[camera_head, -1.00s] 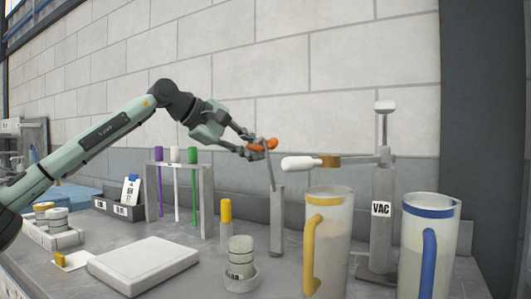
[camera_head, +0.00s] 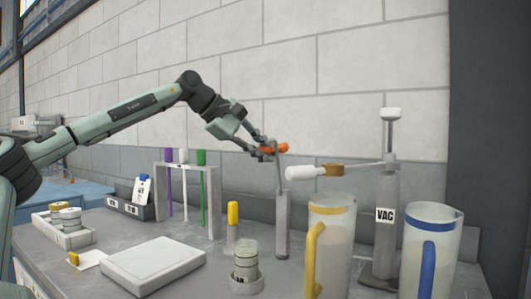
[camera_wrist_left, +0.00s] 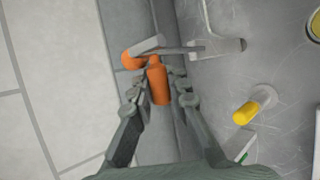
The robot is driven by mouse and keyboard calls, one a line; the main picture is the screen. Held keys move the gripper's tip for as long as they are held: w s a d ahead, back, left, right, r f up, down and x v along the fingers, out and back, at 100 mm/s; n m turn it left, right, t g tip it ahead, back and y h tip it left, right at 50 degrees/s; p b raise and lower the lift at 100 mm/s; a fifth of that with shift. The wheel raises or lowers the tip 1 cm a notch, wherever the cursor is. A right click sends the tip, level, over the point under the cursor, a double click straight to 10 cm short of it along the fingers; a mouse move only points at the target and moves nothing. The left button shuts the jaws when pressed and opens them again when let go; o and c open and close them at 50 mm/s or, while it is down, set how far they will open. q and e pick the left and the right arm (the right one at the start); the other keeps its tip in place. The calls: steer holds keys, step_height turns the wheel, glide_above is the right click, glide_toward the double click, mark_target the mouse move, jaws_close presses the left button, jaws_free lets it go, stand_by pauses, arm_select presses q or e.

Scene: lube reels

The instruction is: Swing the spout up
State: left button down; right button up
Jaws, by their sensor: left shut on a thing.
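A thin grey spout (camera_head: 279,172) rises from a grey post (camera_head: 283,225) and stands nearly upright, with an orange grip (camera_head: 283,147) at its upper end. My left gripper (camera_head: 270,150) is at this end, shut on the orange grip. In the left wrist view, the orange grip (camera_wrist_left: 158,82) lies between the fingers of my left gripper (camera_wrist_left: 160,97), and the grey rod runs off to the right. The fingers hide part of the grip. My right gripper is in neither view.
A VAC pump (camera_head: 384,230) with a white-ended side arm (camera_head: 306,172) stands right of the post. A yellow-handled jug (camera_head: 332,250) and a blue-handled jug (camera_head: 430,250) stand in front. A rack with coloured rods (camera_head: 214,195) is left. The wall is behind.

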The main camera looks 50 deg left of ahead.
arm_select(q)
steer(key=shift+r, duration=0.6)
steer(key=c, duration=1.4)
jaws_free()
steer(key=shift+s, duration=0.15)
steer(key=shift+c, duration=0.2)
steer(key=shift+f, duration=0.2)
steer(key=v, duration=1.2)
steer(key=shift+s+f, duration=0.1)
steer(key=shift+f, duration=0.05)
